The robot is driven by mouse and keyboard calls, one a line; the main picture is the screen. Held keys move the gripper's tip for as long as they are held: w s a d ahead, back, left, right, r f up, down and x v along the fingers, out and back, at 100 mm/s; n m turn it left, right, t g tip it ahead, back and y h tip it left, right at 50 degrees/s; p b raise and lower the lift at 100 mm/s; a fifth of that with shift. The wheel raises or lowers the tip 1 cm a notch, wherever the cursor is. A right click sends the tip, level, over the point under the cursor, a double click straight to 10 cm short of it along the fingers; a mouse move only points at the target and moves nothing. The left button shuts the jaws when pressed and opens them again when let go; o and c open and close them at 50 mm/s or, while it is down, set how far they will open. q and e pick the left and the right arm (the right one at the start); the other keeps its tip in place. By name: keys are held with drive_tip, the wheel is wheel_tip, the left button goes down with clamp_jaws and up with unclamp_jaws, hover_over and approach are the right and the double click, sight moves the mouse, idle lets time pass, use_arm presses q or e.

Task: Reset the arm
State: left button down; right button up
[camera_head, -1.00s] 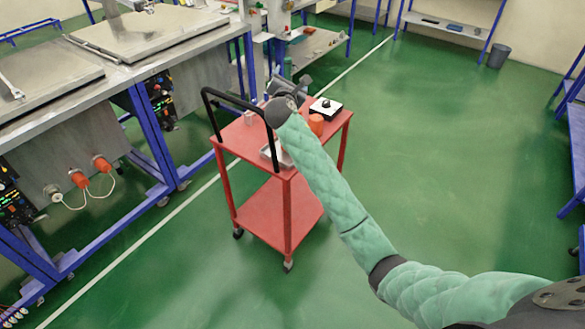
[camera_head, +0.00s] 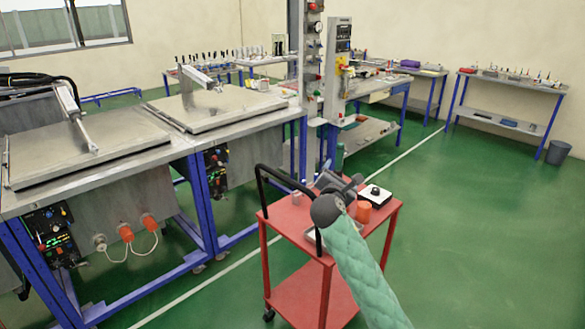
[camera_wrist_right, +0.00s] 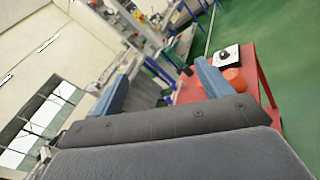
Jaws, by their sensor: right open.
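My right arm, in a green padded sleeve, reaches up from the bottom of the head view to the red cart. My right gripper (camera_head: 342,186) is over the cart top, partly hidden behind its dark wrist. In the right wrist view its two blue-grey fingers (camera_wrist_right: 162,86) stand wide apart with nothing between them. My left gripper is in neither view.
The red cart (camera_head: 283,218) has a black handle and carries an orange cylinder (camera_head: 364,211) and a white block with a black knob (camera_head: 375,193). Metal worktables (camera_head: 215,105) stand left. Green floor (camera_head: 470,240) is clear on the right.

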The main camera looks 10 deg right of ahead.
drive_tip(key=s+f+m+g+y, duration=0.5)
drive_tip(key=s+f+m, duration=0.6)
drive_tip(key=s+f, duration=1.2)
drive_tip(key=s+a+f+m+g+y, duration=0.1)
drive_tip(key=s+f+m+g, duration=0.25)
drive_tip(key=s, duration=0.65)
drive_tip(key=s+f+m+g+y, duration=0.1)
drive_tip(key=s+f+m+g, duration=0.2)
drive_tip(key=s, duration=0.6)
drive_tip(key=s+a+f+m+g, duration=0.1)
drive_tip(key=s+f+m, duration=0.3)
drive_tip(key=s, duration=0.6)
wheel_tip(320, 180, down, 23)
drive_tip(key=w+a+m+g, duration=0.1)
drive_tip(key=w+m, duration=0.1)
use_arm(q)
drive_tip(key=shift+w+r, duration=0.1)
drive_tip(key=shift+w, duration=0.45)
use_arm(e)
drive_tip(key=s+f, duration=0.4)
drive_tip(key=f, duration=0.8)
drive_tip(key=s+f, duration=0.4)
drive_tip(key=f, duration=0.8)
drive_tip(key=shift+a+n+g+y, duration=0.3)
drive_tip(key=shift+n+g, duration=0.05)
drive_tip(key=shift+g, duration=0.1)
